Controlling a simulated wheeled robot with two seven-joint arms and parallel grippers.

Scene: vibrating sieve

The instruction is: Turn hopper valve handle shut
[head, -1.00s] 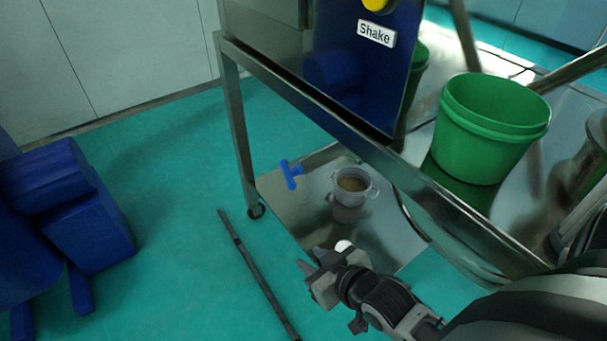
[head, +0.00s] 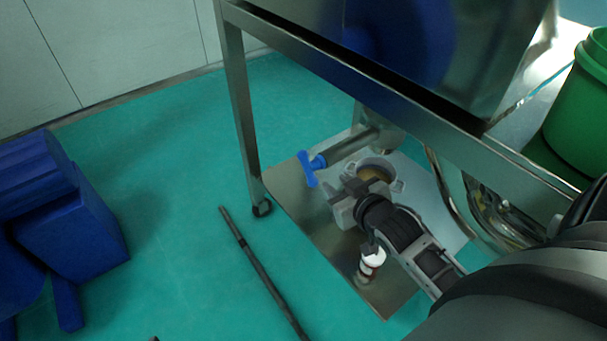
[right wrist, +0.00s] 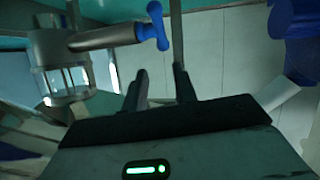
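The blue T-shaped valve handle (head: 309,168) sits at the end of a grey metal pipe (head: 350,146) under the steel frame. It also shows at the top of the right wrist view (right wrist: 158,25). My right gripper (head: 347,198) is just below and right of the handle in the head view, apart from it. In the right wrist view its two dark fingers (right wrist: 160,82) stand apart with nothing between them, and the handle is beyond their tips. My left gripper is not in view.
A pot (head: 378,174) with brownish contents stands behind my right gripper. A red-and-white object (head: 371,262) is by my wrist. A steel frame leg (head: 238,110) is left of the handle. A green bucket (head: 580,105) is at right. A dark rod (head: 262,270) lies on the floor.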

